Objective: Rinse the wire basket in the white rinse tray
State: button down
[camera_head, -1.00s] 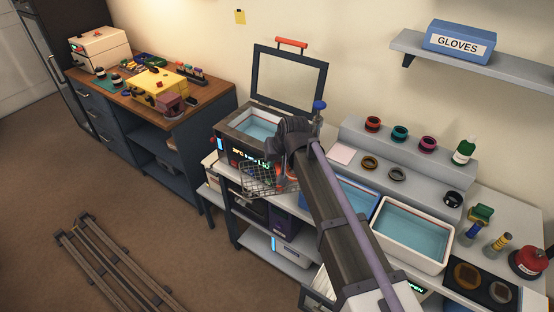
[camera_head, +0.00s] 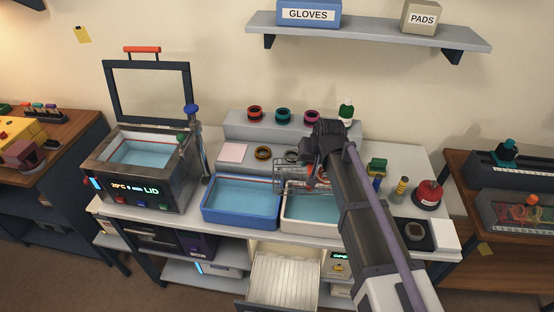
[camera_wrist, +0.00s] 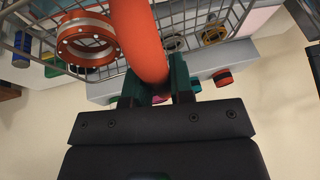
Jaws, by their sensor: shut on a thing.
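The wire basket (camera_head: 290,180) hangs from my gripper above the back left part of the white rinse tray (camera_head: 305,228). The tray holds blue water, and my arm hides its right part. My gripper (camera_head: 316,172) is shut on the basket's orange handle (camera_wrist: 138,38), which shows between the fingers in the wrist view. The basket's mesh (camera_wrist: 205,22) fills the top of that view. An orange ring with light studs (camera_wrist: 87,42) is in the basket. I cannot tell whether the basket touches the tray or the water.
A blue tray (camera_head: 240,222) of water stands left of the white one. A cleaner with its lid up (camera_head: 150,165) is farther left. A stepped shelf with lens rings (camera_head: 283,116) is behind. An open drawer (camera_head: 282,278) juts out below.

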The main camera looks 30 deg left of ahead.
jog(key=shift+m+t, duration=0.3)
jog(key=shift+m, duration=0.5)
jog(key=d, duration=0.1)
jog(key=w+d+f, duration=0.1)
jog(key=d, duration=0.1)
jog(key=d+b, duration=0.1)
jog(key=d, duration=0.1)
jog(key=shift+w+d+f, duration=0.15)
jog(key=shift+d+f, duration=0.05)
jog(key=shift+f, duration=0.1)
jog(key=shift+d+h, duration=0.3)
notch_tip(320, 180, down, 15)
jog(key=b, duration=1.4)
jog(key=shift+r+b, duration=0.15)
jog(key=shift+b, duration=0.2)
jog(key=shift+r, duration=0.15)
jog(key=shift+r+p, duration=0.5)
jog(key=shift+p, duration=0.15)
jog(key=shift+f, duration=0.1)
jog(key=shift+f+b, duration=0.5)
jog(key=shift+b, duration=0.1)
jog(key=shift+r+p, duration=0.55)
